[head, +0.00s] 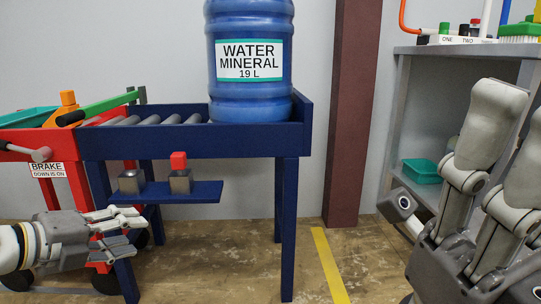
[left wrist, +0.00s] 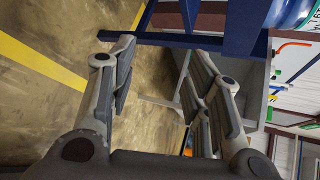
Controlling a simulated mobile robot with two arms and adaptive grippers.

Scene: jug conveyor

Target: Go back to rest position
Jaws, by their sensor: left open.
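My left gripper (head: 138,228) comes in low from the left in the head view. It is in front of the blue conveyor's legs and below its small shelf, with nothing between its fingers. In the left wrist view its fingers (left wrist: 165,85) stand wide apart and empty, with floor and blue frame beyond them. My right gripper (head: 508,125) is large at the right edge of the head view, fingers pointing up, partly cut off. Its opening cannot be made out. A blue water jug (head: 251,97) stands upright on the end of the blue roller conveyor (head: 195,144), apart from both grippers.
A red cart (head: 75,186) with a brake sign stands at the left, against the conveyor. The small shelf (head: 207,190) holds two metal blocks, one with a red top. A grey shelf unit (head: 398,110) with a green bin (head: 421,171) is at the right. The floor (head: 375,262) between is clear.

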